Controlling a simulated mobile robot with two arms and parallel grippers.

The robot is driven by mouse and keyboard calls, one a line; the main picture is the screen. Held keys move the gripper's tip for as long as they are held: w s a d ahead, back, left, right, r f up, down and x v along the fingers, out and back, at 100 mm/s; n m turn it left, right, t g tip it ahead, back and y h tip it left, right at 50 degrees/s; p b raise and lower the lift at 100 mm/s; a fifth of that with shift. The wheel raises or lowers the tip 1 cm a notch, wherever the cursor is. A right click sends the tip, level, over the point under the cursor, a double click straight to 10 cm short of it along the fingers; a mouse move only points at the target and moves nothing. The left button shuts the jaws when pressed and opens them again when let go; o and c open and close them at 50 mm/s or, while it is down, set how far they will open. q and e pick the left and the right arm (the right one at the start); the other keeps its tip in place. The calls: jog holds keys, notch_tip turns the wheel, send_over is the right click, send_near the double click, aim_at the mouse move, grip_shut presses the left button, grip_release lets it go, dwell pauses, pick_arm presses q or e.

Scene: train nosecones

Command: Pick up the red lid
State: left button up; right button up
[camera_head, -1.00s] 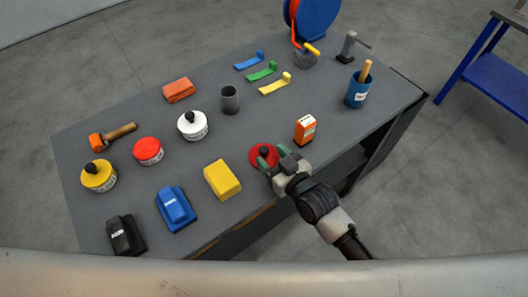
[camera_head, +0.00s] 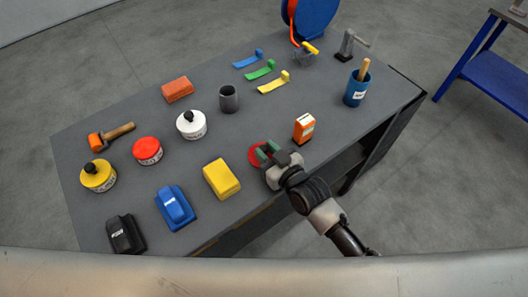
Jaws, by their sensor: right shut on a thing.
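The red lid (camera_head: 254,154) is a flat red disc near the front edge of the grey table, right of the yellow block. My right gripper (camera_head: 267,152) comes in from the lower right and is over the lid, its green-tipped fingers shut around the lid's dark knob, which is now mostly hidden. Much of the lid's right side is hidden by the gripper. Whether the lid is clear of the table cannot be told. An open-looking red tin (camera_head: 148,151) stands to the left. My left gripper is not in view.
An orange box (camera_head: 304,128) stands close right of my gripper. A yellow block (camera_head: 221,179), a blue block (camera_head: 175,207) and a black block (camera_head: 126,234) line the front.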

jog(key=shift+r+b, duration=0.2)
jog(key=shift+b, duration=0.2)
jog(key=f+b+v, duration=0.2)
jog(key=v, duration=1.5)
jog(key=shift+s+d+b, duration=0.3)
jog(key=shift+s, duration=0.15)
